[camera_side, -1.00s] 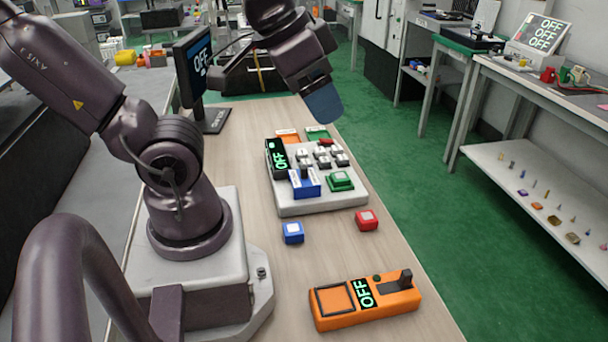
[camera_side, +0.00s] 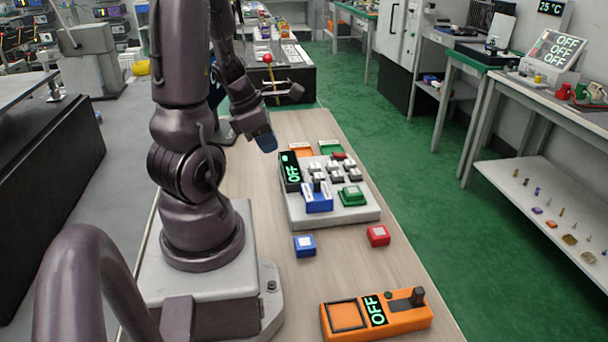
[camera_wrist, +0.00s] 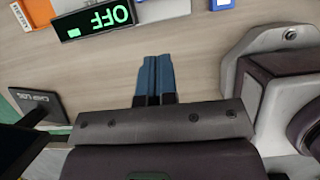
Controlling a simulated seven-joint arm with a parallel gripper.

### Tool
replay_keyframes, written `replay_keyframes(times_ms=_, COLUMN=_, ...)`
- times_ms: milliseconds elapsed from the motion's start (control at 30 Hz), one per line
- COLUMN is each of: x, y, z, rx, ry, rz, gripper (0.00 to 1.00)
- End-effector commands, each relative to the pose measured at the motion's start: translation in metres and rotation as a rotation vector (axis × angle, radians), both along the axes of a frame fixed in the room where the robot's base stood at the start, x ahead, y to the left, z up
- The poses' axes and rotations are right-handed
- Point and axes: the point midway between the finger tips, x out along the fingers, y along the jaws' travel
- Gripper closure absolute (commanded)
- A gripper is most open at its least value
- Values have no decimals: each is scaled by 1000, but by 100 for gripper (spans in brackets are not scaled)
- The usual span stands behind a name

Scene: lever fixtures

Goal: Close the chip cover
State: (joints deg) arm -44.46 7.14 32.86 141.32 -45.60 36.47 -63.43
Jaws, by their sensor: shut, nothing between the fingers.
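My gripper (camera_side: 266,142) is shut and empty, its blue fingers together, above the bare wood at the left of the light grey switch board (camera_side: 342,217). In the wrist view its fingers (camera_wrist: 154,80) point towards the board's edge, apart from it. The board carries a black display (camera_side: 290,172) reading OFF, a blue block (camera_side: 318,200), a green button (camera_side: 352,195) and several small switches. Orange (camera_side: 300,149) and green (camera_side: 330,147) pieces sit at its back. I cannot tell which part is the chip cover, or whether it is open.
A blue cube (camera_side: 304,246) and a red cube (camera_side: 378,236) lie in front of the board. An orange box (camera_side: 340,318) with a lever and an OFF display is at the table's front. A dark stand base (camera_wrist: 38,104) is left of my fingers in the wrist view.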

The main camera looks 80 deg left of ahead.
Motion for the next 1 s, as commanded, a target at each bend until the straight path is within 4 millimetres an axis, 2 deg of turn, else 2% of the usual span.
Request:
replay_keyframes(times_ms=133, x=2, y=0, z=-5, rx=-13, ry=2, rz=33, gripper=100)
replay_keyframes(times_ms=267, x=7, y=-1, z=-18, rx=-16, ry=4, rz=30, gripper=100)
replay_keyframes(times_ms=833, x=38, y=-1, z=-96, rx=-15, ry=6, rz=24, gripper=100)
replay_keyframes(times_ms=900, x=54, y=-1, z=-93, rx=-8, ry=0, rz=15, gripper=100)
replay_keyframes(times_ms=1000, x=66, y=-1, z=-93, rx=-8, ry=1, rz=18, gripper=100)
